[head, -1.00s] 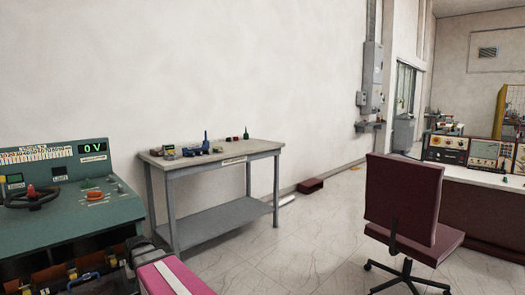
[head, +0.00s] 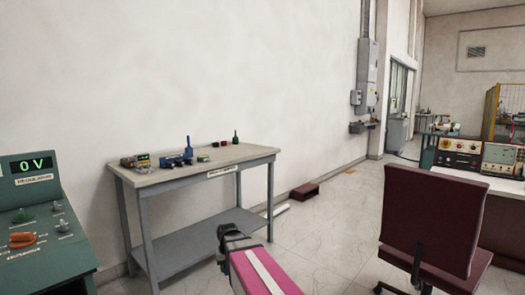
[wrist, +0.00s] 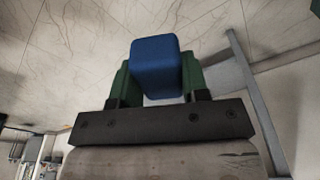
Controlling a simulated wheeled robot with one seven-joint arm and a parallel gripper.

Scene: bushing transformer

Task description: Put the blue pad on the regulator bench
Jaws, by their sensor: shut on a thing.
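The blue pad (wrist: 155,66) is a small rounded block, seen in the wrist view. My gripper (wrist: 157,82) is shut on it, with a green finger on each side. The pad is clear of the floor. In the head view the pad is not visible; only my pink arm shows at the bottom. A grey bench (head: 150,180) with a lower shelf and a small label on its front edge stands ahead against the wall. The label is too small to read, so I cannot tell for sure that it is the regulator bench.
A green console (head: 40,235) with a "0 V" display is at left. A dark red chair (head: 428,220) stands at right. The floor between is open.

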